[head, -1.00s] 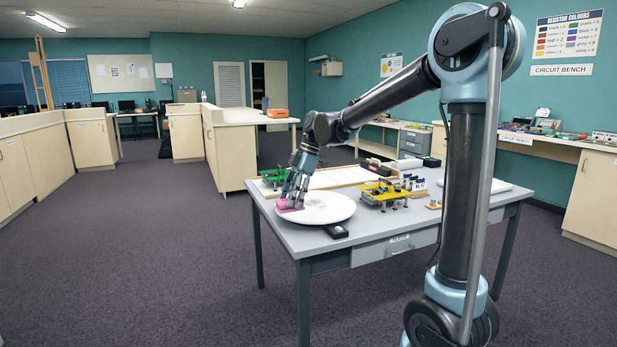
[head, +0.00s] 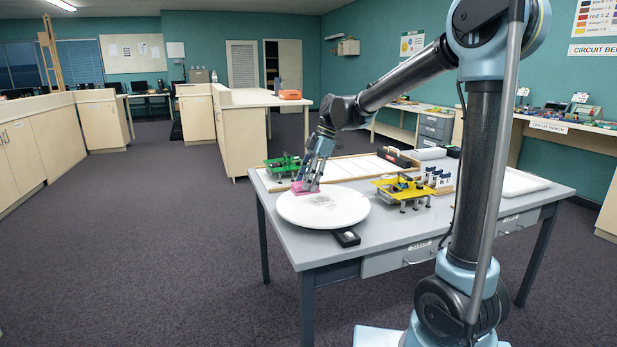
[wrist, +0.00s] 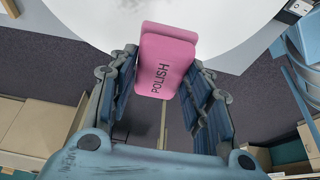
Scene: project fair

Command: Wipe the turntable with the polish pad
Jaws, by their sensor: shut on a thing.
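The turntable (head: 335,211) is a white round disc at the near left of the grey table, with a greyish smudge (head: 322,199) near its middle. It fills the top of the wrist view (wrist: 225,30). The pink polish pad (wrist: 165,60), marked POLISH, is between the fingers of my gripper (wrist: 160,85), which is shut on it. In the head view, the pad (head: 304,188) is at the turntable's far left part, low over or touching the surface; I cannot tell which. My gripper's fingers (head: 308,180) partly hide the pad there.
Behind the turntable are a green device (head: 283,165) and a white panel (head: 350,168). A yellow device (head: 403,187) stands to its right. A small black box (head: 346,237) lies at its near edge. A white slab (head: 522,182) lies farther right. Floor to the left is clear.

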